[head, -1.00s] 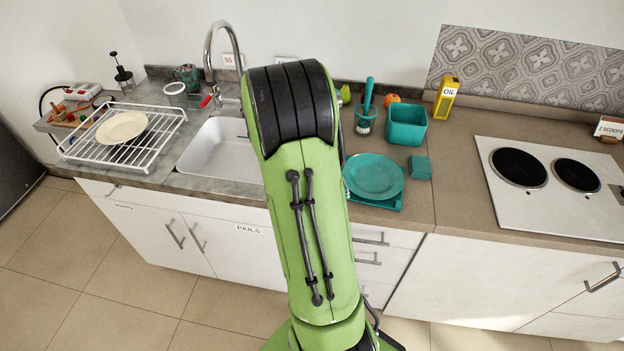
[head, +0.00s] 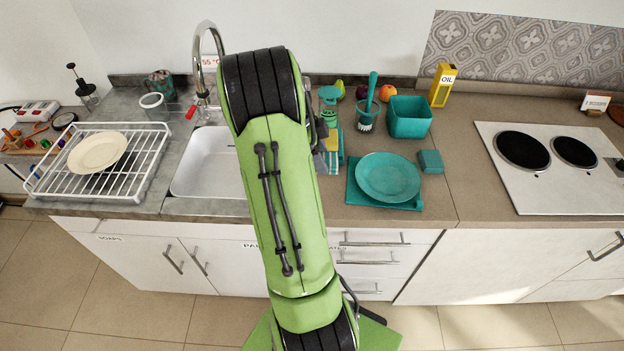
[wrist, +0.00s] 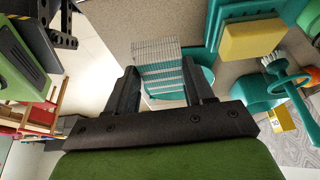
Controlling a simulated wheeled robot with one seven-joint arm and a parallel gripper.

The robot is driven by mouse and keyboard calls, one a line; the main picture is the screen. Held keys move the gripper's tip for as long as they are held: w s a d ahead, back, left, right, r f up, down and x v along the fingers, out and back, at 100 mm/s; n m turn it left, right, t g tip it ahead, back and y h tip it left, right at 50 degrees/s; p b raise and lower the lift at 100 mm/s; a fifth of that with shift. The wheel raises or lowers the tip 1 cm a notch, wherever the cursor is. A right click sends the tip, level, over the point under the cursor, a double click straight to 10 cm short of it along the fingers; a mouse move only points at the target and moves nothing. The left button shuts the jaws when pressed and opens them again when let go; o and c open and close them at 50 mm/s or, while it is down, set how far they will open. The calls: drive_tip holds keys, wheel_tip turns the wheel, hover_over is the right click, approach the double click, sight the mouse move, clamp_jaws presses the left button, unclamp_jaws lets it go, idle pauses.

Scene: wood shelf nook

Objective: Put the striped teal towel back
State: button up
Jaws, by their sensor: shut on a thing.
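In the wrist view my gripper (wrist: 160,70) is shut on the striped teal towel (wrist: 158,66). The towel lies between the two black fingers, with fine grey-white lines on its outer part and teal and white nearer the fingers. My green arm hides the gripper in the head view. Just right of the arm there, a striped teal and white patch (head: 333,158) shows beside something yellow; I cannot tell whether this is the towel. In the wrist view, a yellow sponge (wrist: 252,40) lies on teal pieces to the right of the gripper.
A teal plate (head: 388,177) lies on a teal mat. Behind stand a teal bin (head: 409,122), a brush in a cup (head: 367,118) and an oil box (head: 442,86). The sink (head: 207,165) and dish rack (head: 85,178) are left, the stove (head: 545,160) right. Bare counter lies before the stove.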

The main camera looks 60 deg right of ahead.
drive_tip(key=f, duration=0.2)
drive_tip(key=f+b, duration=0.1)
drive_tip(key=f, duration=0.5)
drive_tip(key=shift+s+f, duration=0.1)
drive_tip(key=shift+s, duration=0.25)
drive_tip(key=o, duration=1.1)
drive_tip(key=p+v, duration=0.2)
drive_tip(key=v, duration=1)
drive_tip(key=shift+r, duration=0.25)
